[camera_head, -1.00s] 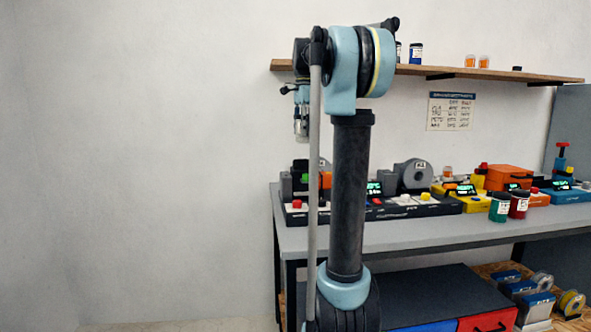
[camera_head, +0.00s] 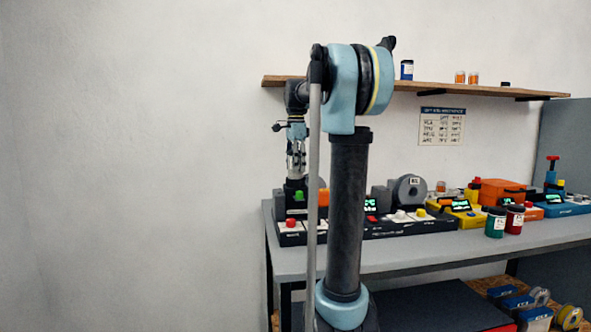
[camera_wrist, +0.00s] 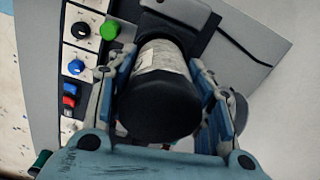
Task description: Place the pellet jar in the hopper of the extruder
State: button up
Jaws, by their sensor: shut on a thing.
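The pellet jar (camera_wrist: 159,92), with a black end and a pale printed label, is between the two fingers of my gripper (camera_wrist: 168,100) in the wrist view. Its black end faces the camera, and the far end is hidden. In the head view my gripper (camera_head: 296,165) points down, just above the dark machine (camera_head: 291,226) at the bench's left end. I take this machine for the extruder, but its lettering is too small to read. In the wrist view its panel (camera_wrist: 84,60) lies left of the jar. I cannot tell the hopper's opening, as the jar covers that area.
More machines stand in a row to the right, including a yellow one (camera_head: 467,218). A green jar (camera_head: 495,223) and a red jar (camera_head: 514,219) stand near the bench front. A wooden shelf (camera_head: 440,88) hangs above. My arm blocks part of the bench.

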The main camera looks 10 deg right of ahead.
jog(key=shift+f, duration=0.45)
jog(key=shift+f, duration=0.6)
jog(key=o, duration=1.2)
jog(key=shift+c, duration=0.2)
notch_tip(320, 180, up, 13)
jog(key=shift+r, duration=0.1)
